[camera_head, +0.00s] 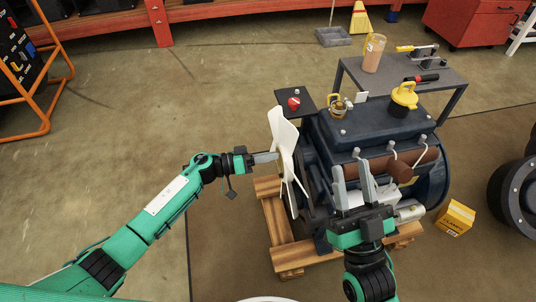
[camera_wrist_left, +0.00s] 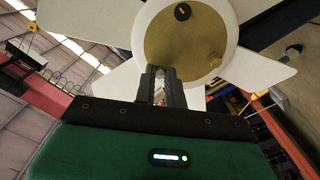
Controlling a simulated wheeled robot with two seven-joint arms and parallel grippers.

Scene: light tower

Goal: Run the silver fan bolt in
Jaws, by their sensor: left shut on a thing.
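The white fan (camera_head: 284,140) stands upright at the left end of the dark blue engine (camera_head: 370,128). My left gripper (camera_head: 276,156) reaches it from the left. In the left wrist view the fan's brass-coloured hub (camera_wrist_left: 165,45) carries a black bolt head (camera_wrist_left: 182,12) and a brass bolt head (camera_wrist_left: 213,60). My left gripper (camera_wrist_left: 162,72) is shut at the hub's lower left, its fingertips against the hub face. The silver fan bolt is hidden between the fingertips. My right gripper (camera_head: 353,180) is open and empty, fingers apart, in front of the engine's near side.
The engine rests on a wooden pallet (camera_head: 290,258). A grey table (camera_head: 440,72) with a jar (camera_head: 374,52) stands behind the engine. A yellow box (camera_head: 455,217) is on the floor at right. The floor left of the fan is clear.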

